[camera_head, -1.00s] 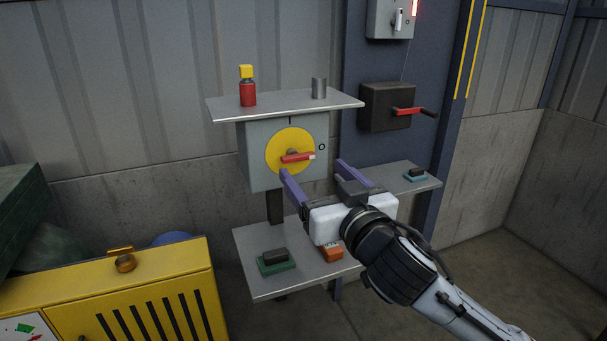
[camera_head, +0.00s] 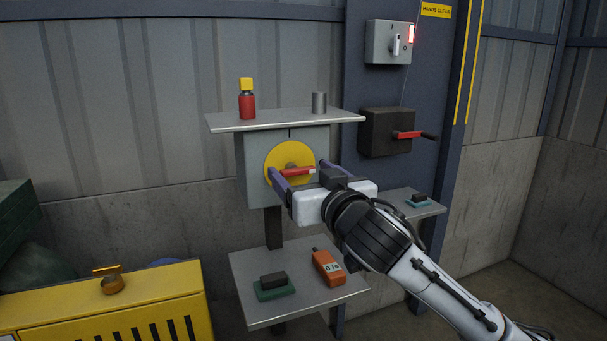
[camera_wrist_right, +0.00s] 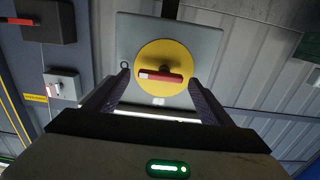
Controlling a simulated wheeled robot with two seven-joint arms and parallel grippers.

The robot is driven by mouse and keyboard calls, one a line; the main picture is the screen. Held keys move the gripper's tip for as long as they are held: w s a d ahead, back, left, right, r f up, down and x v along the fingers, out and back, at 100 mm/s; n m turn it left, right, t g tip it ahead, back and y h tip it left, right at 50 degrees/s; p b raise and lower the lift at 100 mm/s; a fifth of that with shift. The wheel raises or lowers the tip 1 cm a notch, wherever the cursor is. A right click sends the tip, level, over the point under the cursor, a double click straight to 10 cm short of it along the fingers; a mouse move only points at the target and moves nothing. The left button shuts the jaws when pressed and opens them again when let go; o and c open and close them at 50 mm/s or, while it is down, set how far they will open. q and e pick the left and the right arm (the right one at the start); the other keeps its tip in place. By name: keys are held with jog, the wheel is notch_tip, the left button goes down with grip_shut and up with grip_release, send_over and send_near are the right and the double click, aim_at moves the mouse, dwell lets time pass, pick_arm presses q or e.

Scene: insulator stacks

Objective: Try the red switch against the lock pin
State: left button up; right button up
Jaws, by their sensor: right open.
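The red switch (camera_head: 297,171) is a red handle with a pale tip, lying about level on a yellow disc (camera_head: 276,157) on the front of a grey box (camera_head: 255,170). My right gripper (camera_head: 298,173) is open, with its two purple fingers to the left and right of the switch. In the right wrist view the switch (camera_wrist_right: 160,75) lies between the open fingers (camera_wrist_right: 157,90), with a gap on each side. I cannot make out the lock pin for certain. My left gripper is not in view.
A shelf (camera_head: 345,117) above the box holds a red and yellow bottle (camera_head: 247,103) and a metal cylinder (camera_head: 319,102). A lower shelf (camera_head: 255,315) holds an orange meter (camera_head: 328,267) and a dark block (camera_head: 273,280). A dark box with a red handle (camera_head: 408,135) is on the right.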

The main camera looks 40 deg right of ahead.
jog(key=c, duration=1)
jog(key=shift+r+n+p, duration=0.15)
jog(key=shift+n+p, duration=0.4)
jog(key=shift+n, duration=0.05)
jog(key=shift+c, duration=0.2)
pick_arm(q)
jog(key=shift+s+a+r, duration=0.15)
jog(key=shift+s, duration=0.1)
pick_arm(e)
jog(key=shift+n, duration=0.3)
jog(key=o, duration=1)
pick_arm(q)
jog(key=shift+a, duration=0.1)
pick_arm(e)
jog(key=shift+o, duration=0.2)
